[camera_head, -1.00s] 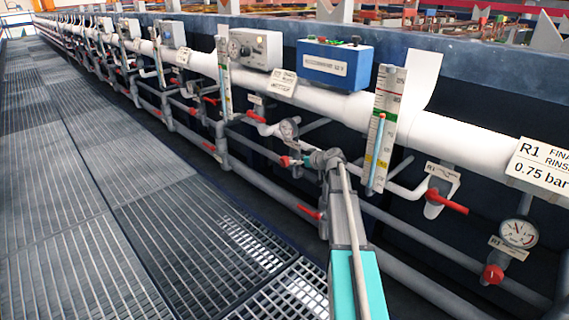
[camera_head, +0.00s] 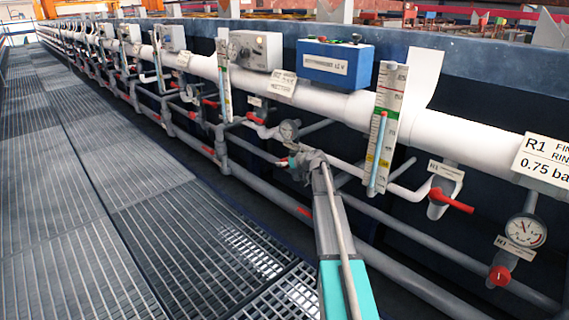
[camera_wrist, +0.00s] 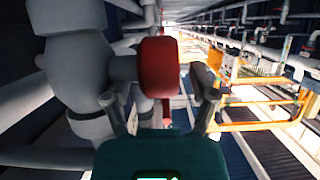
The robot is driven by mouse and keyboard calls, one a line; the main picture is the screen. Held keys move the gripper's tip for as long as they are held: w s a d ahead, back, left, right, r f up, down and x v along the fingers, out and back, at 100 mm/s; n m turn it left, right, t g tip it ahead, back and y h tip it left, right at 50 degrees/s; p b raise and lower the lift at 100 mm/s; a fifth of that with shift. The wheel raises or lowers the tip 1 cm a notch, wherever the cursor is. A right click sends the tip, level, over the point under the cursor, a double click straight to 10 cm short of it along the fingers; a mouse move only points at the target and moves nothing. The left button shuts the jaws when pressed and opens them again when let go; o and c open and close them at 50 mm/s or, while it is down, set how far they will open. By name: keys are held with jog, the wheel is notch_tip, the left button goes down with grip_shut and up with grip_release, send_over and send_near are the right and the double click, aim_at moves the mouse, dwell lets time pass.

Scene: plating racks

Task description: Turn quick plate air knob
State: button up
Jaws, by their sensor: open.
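A red knob (camera_wrist: 158,68) on a grey valve body (camera_wrist: 75,65) fills the middle of the wrist view. My gripper (camera_wrist: 157,90) is open, with one finger on each side of the knob. I cannot tell whether either finger touches it. In the head view my gripper (camera_head: 297,162) is at the pipework just below a small round gauge (camera_head: 288,130). A bit of red (camera_head: 283,163) shows at its left side; the rest of the knob is hidden there. No label naming the knob is readable beside it.
A clear flow tube (camera_head: 386,125) stands close to the right of my arm. A red lever (camera_head: 451,200) and another gauge (camera_head: 525,231) with a red knob (camera_head: 500,275) are farther right. Grey pipes run below. The grated walkway (camera_head: 110,190) is clear; a yellow rail (camera_wrist: 258,98) shows in the wrist view.

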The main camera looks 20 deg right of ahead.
grip_shut()
jog(key=shift+f, duration=0.1)
jog(key=shift+f+t+b, duration=0.1)
jog(key=shift+t+b, duration=0.2)
jog(key=shift+b, duration=0.45)
jog(key=shift+s+b, duration=0.1)
jog(key=shift+b, duration=0.25)
jog(key=shift+t+y+b, duration=0.5)
jog(key=shift+t+b, duration=0.4)
jog(key=shift+b, duration=0.3)
jog(key=shift+r, duration=0.2)
grip_release()
